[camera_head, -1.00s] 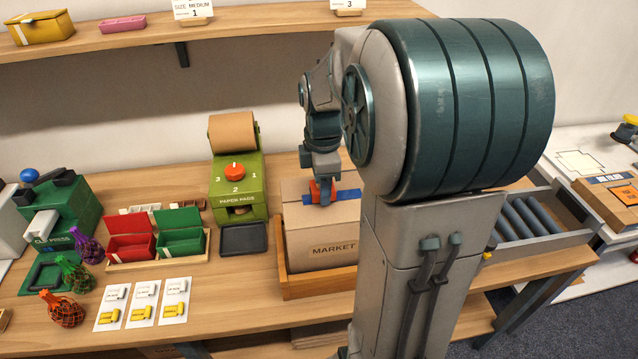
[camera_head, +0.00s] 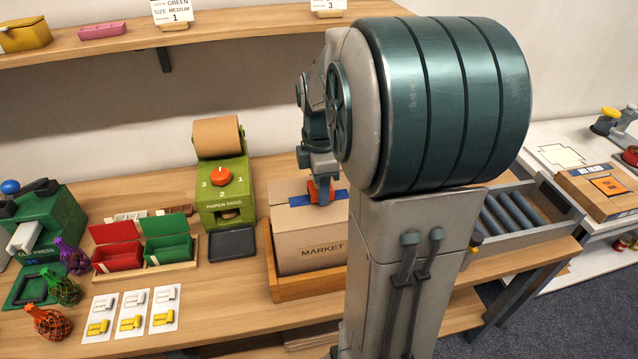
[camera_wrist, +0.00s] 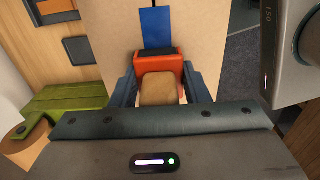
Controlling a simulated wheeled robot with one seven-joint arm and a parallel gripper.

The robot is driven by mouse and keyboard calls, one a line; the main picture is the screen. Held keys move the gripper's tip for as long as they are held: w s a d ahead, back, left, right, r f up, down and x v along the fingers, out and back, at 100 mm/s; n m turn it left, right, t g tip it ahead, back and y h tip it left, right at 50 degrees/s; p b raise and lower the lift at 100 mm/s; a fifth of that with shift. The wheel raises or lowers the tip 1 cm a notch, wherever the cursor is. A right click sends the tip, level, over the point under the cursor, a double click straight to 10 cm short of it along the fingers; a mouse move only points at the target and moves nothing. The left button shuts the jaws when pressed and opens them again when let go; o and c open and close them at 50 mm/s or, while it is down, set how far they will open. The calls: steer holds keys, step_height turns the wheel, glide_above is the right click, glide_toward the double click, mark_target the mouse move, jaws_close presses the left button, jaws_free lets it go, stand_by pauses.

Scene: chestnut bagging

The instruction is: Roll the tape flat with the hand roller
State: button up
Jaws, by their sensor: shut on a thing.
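The cardboard carton (camera_head: 308,252), marked MARKET, stands upright and closed in a wooden tray (camera_head: 293,290) on the bench. A blue tape strip (camera_head: 297,202) lies across its top and shows on both sides of the roller. My gripper (camera_head: 320,179) points down over the carton top. It is shut on the hand roller (camera_head: 319,192), which is at the tape. In the wrist view, the roller's red-orange body (camera_wrist: 158,66) and tan part sit between my fingers, with blue tape (camera_wrist: 156,27) beyond it. The contact under the roller is hidden.
Left of the carton stand a green paper-pad dispenser (camera_head: 224,190), a black tray (camera_head: 232,245) and red and green boxes (camera_head: 117,255). A roller conveyor (camera_head: 515,222) is on the right, partly behind my arm. A shelf (camera_head: 230,35) runs above.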

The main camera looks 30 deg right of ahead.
steer(key=shift+r+p, duration=2.75)
steer(key=shift+r, duration=0.8)
